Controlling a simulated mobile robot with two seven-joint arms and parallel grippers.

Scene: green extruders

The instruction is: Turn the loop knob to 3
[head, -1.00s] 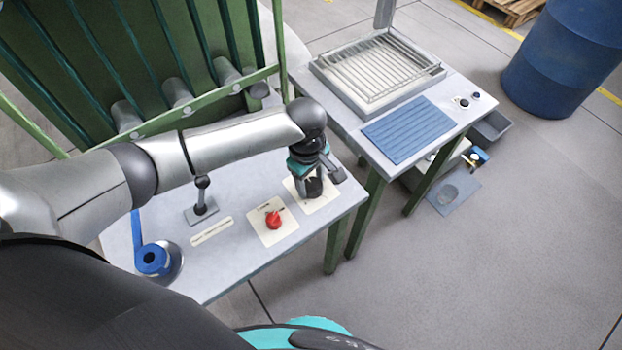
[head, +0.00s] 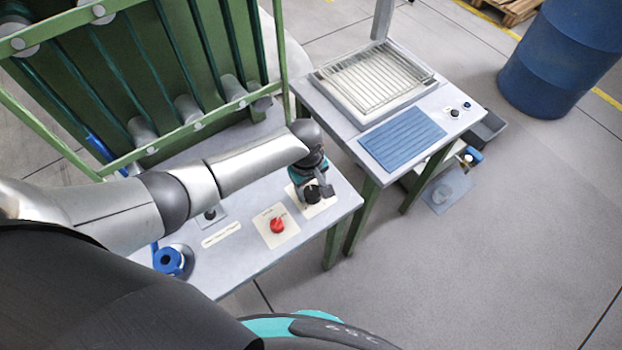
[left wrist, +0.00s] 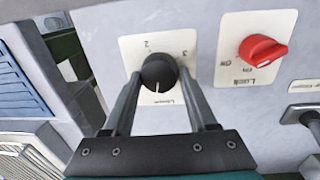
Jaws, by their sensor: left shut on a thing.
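The loop knob is a round black knob (left wrist: 158,74) with a white pointer line, on a pale square plate (left wrist: 138,52). In the left wrist view a 2 and a 3 are printed beyond it, and the line points down the picture, away from them. My left gripper (left wrist: 158,88) has a finger on each side of the knob and is shut on it. In the head view the left gripper (head: 314,188) is over this plate near the right end of the grey table (head: 240,262). My right gripper is not in view.
A red knob (head: 277,226) on its own pale plate sits close beside. A lever base (head: 210,215) is partly behind my arm. A blue and grey round part (head: 170,262) is at the table's left.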

